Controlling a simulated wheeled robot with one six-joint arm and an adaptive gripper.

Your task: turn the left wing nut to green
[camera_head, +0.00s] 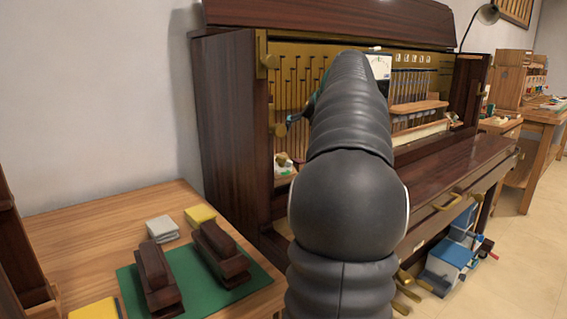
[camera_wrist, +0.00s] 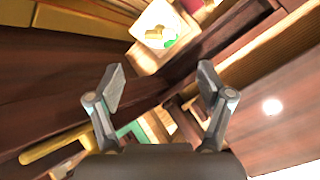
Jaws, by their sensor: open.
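My gripper (camera_wrist: 162,85) is open in the wrist view, with nothing between its two grey fingers. Beyond the fingertips is a small white plate or dish (camera_wrist: 142,19) bearing a brass-coloured piece (camera_wrist: 154,33) and a green patch or piece (camera_wrist: 170,43). The brass piece may be the left wing nut, but it is too small to tell. What looks like the same white item (camera_head: 282,170) shows inside the left of the piano in the head view. My gripper is apart from it. My arm hides most of the gripper in the head view.
The dark wooden piano (camera_head: 228,125) stands open, with brass parts inside. A wooden table (camera_head: 70,225) at lower left holds a green mat (camera_head: 190,262) with two dark blocks. A blue box (camera_head: 447,262) stands below the keyboard.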

